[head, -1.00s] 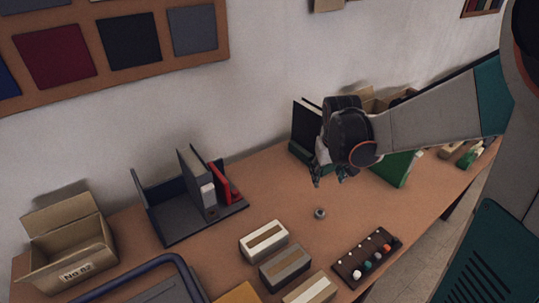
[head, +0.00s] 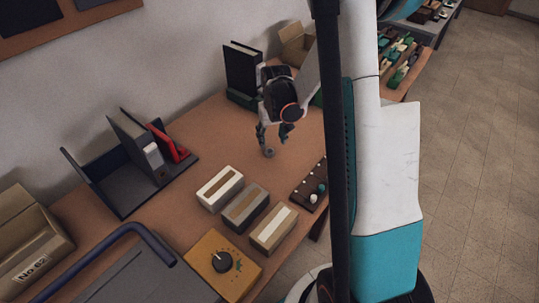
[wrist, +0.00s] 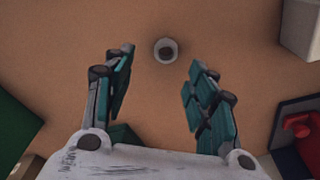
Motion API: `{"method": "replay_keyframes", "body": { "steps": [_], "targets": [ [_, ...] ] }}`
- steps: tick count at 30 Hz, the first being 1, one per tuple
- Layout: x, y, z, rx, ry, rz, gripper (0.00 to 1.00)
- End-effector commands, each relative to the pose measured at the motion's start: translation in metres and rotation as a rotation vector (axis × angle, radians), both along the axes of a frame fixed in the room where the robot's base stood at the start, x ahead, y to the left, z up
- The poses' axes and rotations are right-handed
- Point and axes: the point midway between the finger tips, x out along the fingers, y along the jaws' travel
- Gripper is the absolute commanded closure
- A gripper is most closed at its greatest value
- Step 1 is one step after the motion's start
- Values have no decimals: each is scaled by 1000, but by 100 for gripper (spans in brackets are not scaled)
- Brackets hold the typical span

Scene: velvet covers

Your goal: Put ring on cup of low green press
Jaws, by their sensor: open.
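A small grey ring (head: 269,153) lies flat on the brown table (head: 228,121). In the wrist view the ring (wrist: 165,50) is a pale circle with a dark centre, just beyond and between the fingertips. My gripper (head: 273,136) points down over the table, its fingers spread and empty. In the wrist view the gripper (wrist: 160,62) has clear space between its teal fingers. I cannot make out a low green press with a cup; part of a green object (wrist: 14,128) shows at the left edge of the wrist view.
Several label-fronted boxes (head: 219,187) stand in front of the ring. A dark peg board (head: 308,186) lies to their right, partly hidden by my arm. A grey file holder (head: 92,181) stands left, a black binder (head: 243,70) behind. Bare table surrounds the ring.

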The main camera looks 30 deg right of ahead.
Motion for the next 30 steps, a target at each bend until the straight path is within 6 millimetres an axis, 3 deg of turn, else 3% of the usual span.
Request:
{"method": "replay_keyframes", "body": {
  "steps": [7,16,24,27,30],
  "targets": [
    [0,2,-14,0,0,1,48],
    [2,7,-55,0,0,0,48],
    [2,7,-57,0,0,0,48],
    [2,7,-56,0,0,0,70],
    [2,7,-56,0,0,0,86]
  ]
}}
